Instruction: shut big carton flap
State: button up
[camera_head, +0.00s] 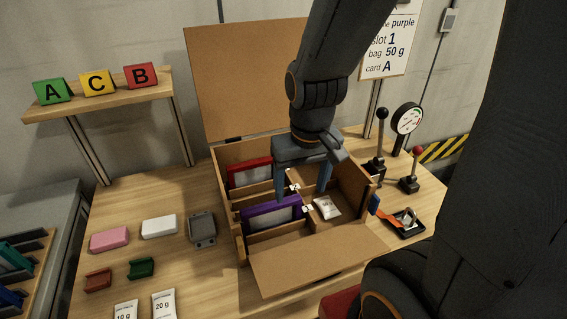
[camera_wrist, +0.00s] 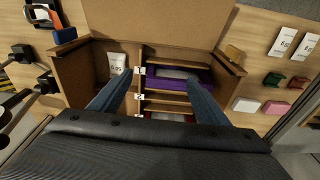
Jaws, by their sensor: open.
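The big carton (camera_head: 243,247) stands open on the wooden table. Its tall back flap (camera_head: 243,80) stands upright behind it, and its front flap (camera_head: 310,262) is folded outward toward the near table edge. The front flap also shows at the top of the wrist view (camera_wrist: 155,22). Inside are a purple-framed item (camera_head: 272,215), a red-framed item (camera_head: 250,172) and a white bag (camera_head: 327,206). My gripper (camera_head: 303,200) is open, pointing down over the carton's middle, with nothing seen between its fingers. Whether the fingertips touch anything inside I cannot tell.
Pink (camera_head: 109,239) and white (camera_head: 159,226) blocks, a grey tray (camera_head: 202,228) and labelled bags (camera_head: 164,305) lie left of the carton. Two levers, a gauge (camera_head: 407,118) and a black tray with an orange strap (camera_head: 405,222) are at right. A shelf (camera_head: 100,93) holds lettered cards.

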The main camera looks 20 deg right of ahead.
aim_at(320, 257)
jog(key=u, duration=0.15)
jog(key=k, duration=1.7)
jog(key=z, duration=0.1)
